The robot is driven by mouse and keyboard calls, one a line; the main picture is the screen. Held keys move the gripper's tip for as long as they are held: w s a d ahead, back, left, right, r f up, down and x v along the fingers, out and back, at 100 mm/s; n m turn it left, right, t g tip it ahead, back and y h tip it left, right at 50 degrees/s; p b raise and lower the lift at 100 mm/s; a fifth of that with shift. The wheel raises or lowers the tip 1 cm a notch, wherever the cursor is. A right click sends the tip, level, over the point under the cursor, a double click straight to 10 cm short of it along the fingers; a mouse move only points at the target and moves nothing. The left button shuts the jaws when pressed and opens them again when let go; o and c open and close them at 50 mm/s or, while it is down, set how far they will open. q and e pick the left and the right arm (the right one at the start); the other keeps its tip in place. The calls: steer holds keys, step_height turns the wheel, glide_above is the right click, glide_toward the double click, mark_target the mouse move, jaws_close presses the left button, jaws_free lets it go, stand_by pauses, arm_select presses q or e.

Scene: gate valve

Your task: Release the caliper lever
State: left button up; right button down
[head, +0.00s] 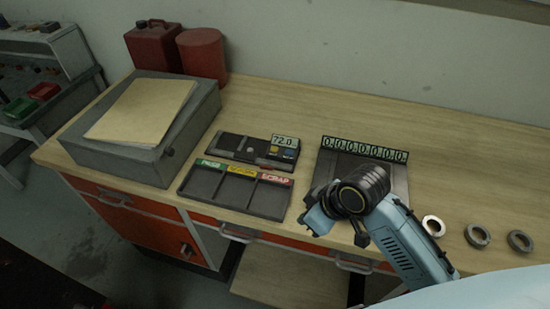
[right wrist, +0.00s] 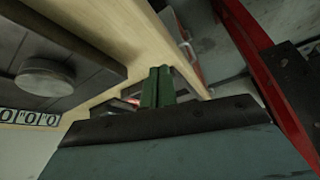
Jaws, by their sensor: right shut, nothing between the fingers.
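The caliper gauge (head: 250,150) is a dark flat device with a small display reading about 72.0, at the middle of the bench in the head view. I cannot make out its lever clearly at this size. My right gripper (head: 312,214) is to the right of the caliper gauge and the sorting tray, near the bench's front edge, apart from the gauge. In the right wrist view its green fingers (right wrist: 157,87) are together and empty. My left gripper is not in view.
A sorting tray (head: 234,190) with labelled bins lies in front of the gauge. A dark counter plate (head: 340,165) showing zeros sits beneath my right arm. Three metal rings, one nearby (head: 433,226), lie at right. A grey box (head: 150,150) and red containers (head: 155,47) stand at left.

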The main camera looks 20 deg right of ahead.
steer(key=w+d+r+n+y, duration=0.35)
steer(key=w+r, duration=0.75)
steer(key=w, duration=0.5)
glide_above(266, 167)
steer(key=d, duration=0.2)
steer(key=shift+n+h, duration=0.25)
steer(key=shift+h, duration=0.1)
steer(key=f, duration=0.5)
steer(key=s+f, duration=0.1)
steer(key=f, duration=0.1)
steer(key=shift+a+f+p, duration=0.25)
steer(key=shift+f+p, duration=0.05)
steer(key=shift+f, duration=0.05)
steer(key=shift+s+d+f, duration=0.1)
steer(key=shift+d+f, duration=0.05)
steer(key=shift+f, duration=0.5)
steer(key=shift+d+f, duration=0.1)
steer(key=shift+f, duration=0.5)
steer(key=shift+d+f, duration=0.1)
steer(key=shift+f, duration=0.5)
